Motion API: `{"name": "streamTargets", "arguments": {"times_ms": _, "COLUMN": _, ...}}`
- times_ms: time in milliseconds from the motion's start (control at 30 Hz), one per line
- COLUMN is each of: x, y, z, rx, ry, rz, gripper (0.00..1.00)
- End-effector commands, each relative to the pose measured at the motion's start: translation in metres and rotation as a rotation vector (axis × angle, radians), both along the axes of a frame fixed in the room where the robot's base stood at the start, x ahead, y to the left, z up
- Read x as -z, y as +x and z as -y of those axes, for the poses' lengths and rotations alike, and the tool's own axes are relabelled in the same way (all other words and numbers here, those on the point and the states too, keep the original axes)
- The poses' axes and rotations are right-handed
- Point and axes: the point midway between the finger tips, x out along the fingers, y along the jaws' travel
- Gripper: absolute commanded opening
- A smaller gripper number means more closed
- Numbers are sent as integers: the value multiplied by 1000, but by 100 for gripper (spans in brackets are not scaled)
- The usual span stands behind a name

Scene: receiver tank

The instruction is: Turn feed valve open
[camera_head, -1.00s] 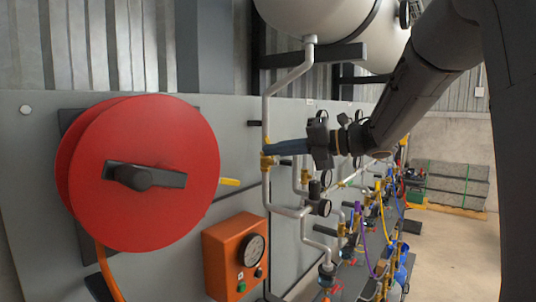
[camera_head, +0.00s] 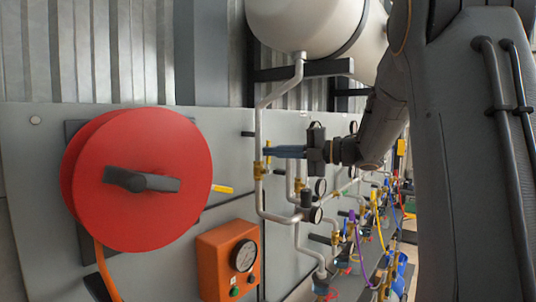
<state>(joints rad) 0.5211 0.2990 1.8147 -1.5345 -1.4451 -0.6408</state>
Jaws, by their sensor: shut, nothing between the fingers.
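A brass valve (camera_head: 259,171) sits on the grey vertical pipe below the tank (camera_head: 308,24). A small yellow handle (camera_head: 268,147) stands roughly upright just above it. My gripper (camera_head: 268,152) points left with its blue-grey fingers shut and empty. Its tips are right at the yellow handle and overlap it in the picture; I cannot tell whether they touch. No label shows that this is the feed valve.
A large red reel (camera_head: 140,215) is on the panel at the left, with a yellow bar (camera_head: 222,189) beside it. An orange gauge box (camera_head: 228,260) sits below. Pipes, gauges and coloured hoses crowd the right. My arm hides the far right.

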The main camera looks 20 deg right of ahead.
Motion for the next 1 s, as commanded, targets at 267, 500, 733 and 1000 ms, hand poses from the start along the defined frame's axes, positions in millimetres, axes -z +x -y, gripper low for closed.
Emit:
{"name": "streamTargets", "arguments": {"times_ms": 267, "x": 0, "y": 1, "z": 1, "rx": 2, "ry": 0, "rz": 1, "gripper": 0}}
{"name": "streamTargets", "arguments": {"times_ms": 500, "x": 0, "y": 0, "z": -1, "rx": 1, "ry": -1, "rz": 1, "gripper": 0}}
{"name": "streamTargets", "arguments": {"times_ms": 733, "x": 0, "y": -11, "z": -24, "rx": -1, "ry": -1, "rz": 1, "gripper": 0}}
{"name": "streamTargets", "arguments": {"times_ms": 1000, "x": 2, "y": -36, "z": -2, "rx": 6, "ry": -2, "rz": 2, "gripper": 0}}
